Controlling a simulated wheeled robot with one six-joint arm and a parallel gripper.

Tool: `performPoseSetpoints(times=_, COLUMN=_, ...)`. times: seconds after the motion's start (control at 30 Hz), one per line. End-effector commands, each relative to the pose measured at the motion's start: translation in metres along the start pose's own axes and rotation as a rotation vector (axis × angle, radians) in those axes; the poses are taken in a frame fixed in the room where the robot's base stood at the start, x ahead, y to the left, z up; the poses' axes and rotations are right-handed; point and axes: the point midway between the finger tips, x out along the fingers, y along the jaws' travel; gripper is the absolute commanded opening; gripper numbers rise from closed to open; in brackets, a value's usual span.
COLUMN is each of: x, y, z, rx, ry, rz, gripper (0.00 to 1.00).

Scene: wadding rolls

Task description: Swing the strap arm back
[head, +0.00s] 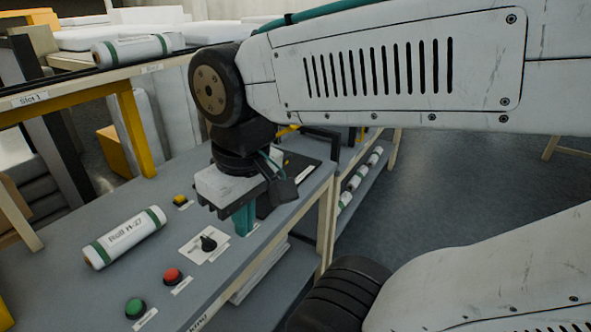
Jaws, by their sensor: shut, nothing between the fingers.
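My gripper (243,221) points down over the grey bench, with its teal fingers together and nothing seen between them. It is beside the white plate with a black knob (208,243), to the right of it. Behind the gripper is a black flat piece (303,167) on the bench, with a dark bar (322,137) rising at its far end. This bar may be the strap arm, but my wrist hides much of that area and I cannot tell its position.
A wrapped roll (125,237) with green bands lies on the bench (70,206). Green (135,307), red (172,276) and yellow (180,200) buttons stand near it. Another roll (131,50) lies on the rack at the upper left. Several rolls lie on a lower shelf behind. Open floor (460,185) is at the right.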

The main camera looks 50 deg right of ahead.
Motion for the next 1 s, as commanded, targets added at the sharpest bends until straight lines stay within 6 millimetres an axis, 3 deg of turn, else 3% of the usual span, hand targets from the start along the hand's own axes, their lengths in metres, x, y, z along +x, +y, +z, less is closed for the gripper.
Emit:
performPoseSetpoints(times=0.17, x=0.004, y=0.0, z=-0.003, rx=0.045, ry=-0.021, rz=-0.024, gripper=0.0)
performPoseSetpoints(times=0.27, x=0.012, y=0.004, z=-0.009, rx=0.165, ry=-0.072, rz=-0.089, gripper=0.0)
performPoseSetpoints(times=0.43, x=0.036, y=0.012, z=-0.037, rx=0.554, ry=-0.195, rz=-0.304, gripper=0.0)
performPoseSetpoints(times=0.57, x=0.054, y=0.035, z=-0.068, rx=0.916, ry=-0.265, rz=-0.505, gripper=0.0)
performPoseSetpoints(times=0.67, x=0.068, y=0.067, z=-0.091, rx=1.201, ry=-0.294, rz=-0.666, gripper=0.0)
performPoseSetpoints(times=0.8, x=0.091, y=0.131, z=-0.114, rx=1.607, ry=-0.301, rz=-0.905, gripper=0.0)
performPoseSetpoints(times=0.9, x=0.109, y=0.189, z=-0.118, rx=1.892, ry=-0.278, rz=-1.085, gripper=0.0)
performPoseSetpoints(times=1.0, x=0.129, y=0.248, z=-0.108, rx=2.149, ry=-0.235, rz=-1.259, gripper=0.0)
